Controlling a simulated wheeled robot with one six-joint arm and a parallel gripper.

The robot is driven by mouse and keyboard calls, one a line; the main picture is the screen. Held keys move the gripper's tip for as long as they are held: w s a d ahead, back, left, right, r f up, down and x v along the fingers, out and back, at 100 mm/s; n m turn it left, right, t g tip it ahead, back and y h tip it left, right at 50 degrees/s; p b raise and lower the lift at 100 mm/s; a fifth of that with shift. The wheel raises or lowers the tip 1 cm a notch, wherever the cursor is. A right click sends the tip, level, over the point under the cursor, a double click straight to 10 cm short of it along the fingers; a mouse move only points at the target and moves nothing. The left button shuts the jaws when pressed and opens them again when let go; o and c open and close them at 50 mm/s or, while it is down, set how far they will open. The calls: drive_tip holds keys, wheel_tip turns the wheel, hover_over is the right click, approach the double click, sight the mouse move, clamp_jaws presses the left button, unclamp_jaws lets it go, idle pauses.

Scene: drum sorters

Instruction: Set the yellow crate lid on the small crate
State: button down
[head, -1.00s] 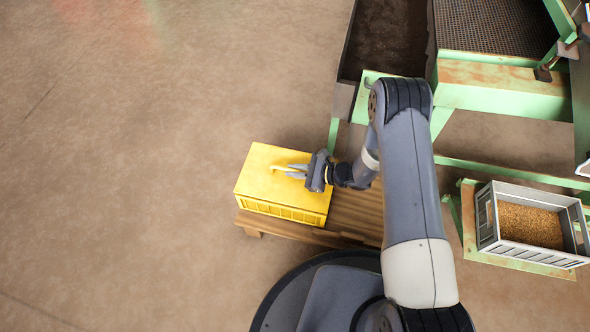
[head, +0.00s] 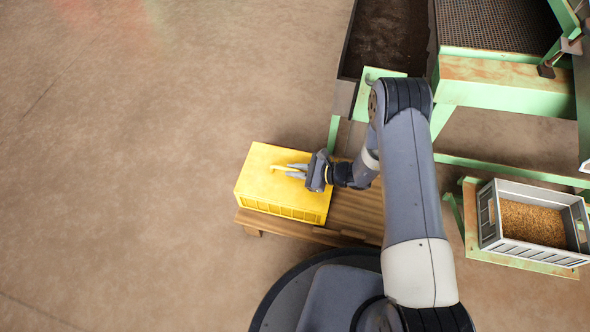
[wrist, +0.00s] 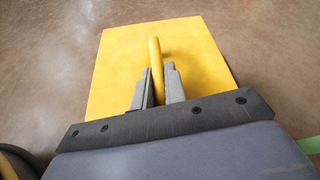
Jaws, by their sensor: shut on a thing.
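The yellow crate lid (head: 262,162) lies flat over the top of the small yellow crate (head: 282,210), its edges about in line with the crate's sides. In the head view I cannot tell whether a thin gap remains between them. The lid has a raised yellow bar handle. My gripper (head: 293,170) is over the lid, coming from the right, with its fingers on the handle. The wrist view shows the lid (wrist: 115,60) below and my gripper (wrist: 157,80) shut on the handle (wrist: 156,65), one finger on each side. The crate is hidden there by the lid.
The crate stands on a low wooden pallet or bench (head: 355,210). A grey crate of grain (head: 490,222) stands on a green frame at the right. Green machinery (head: 500,90) fills the upper right. The floor at left is clear.

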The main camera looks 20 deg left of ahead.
drive_tip(key=shift+f+b, duration=0.35)
drive_tip(key=shift+b, duration=0.1)
idle(0.4)
drive_tip(key=c, duration=1.4)
unclamp_jaws()
drive_tip(key=shift+o, duration=0.2)
drive_tip(key=p+v, duration=0.3)
drive_tip(key=v, duration=0.6)
drive_tip(key=shift+w+d+r, duration=0.1)
drive_tip(key=shift+d+r, duration=0.1)
drive_tip(key=shift+d, duration=0.05)
drive_tip(key=shift+d+r+p, duration=0.15)
drive_tip(key=shift+d+p, duration=0.2)
drive_tip(key=shift+d, duration=0.3)
drive_tip(key=shift+a, duration=0.15)
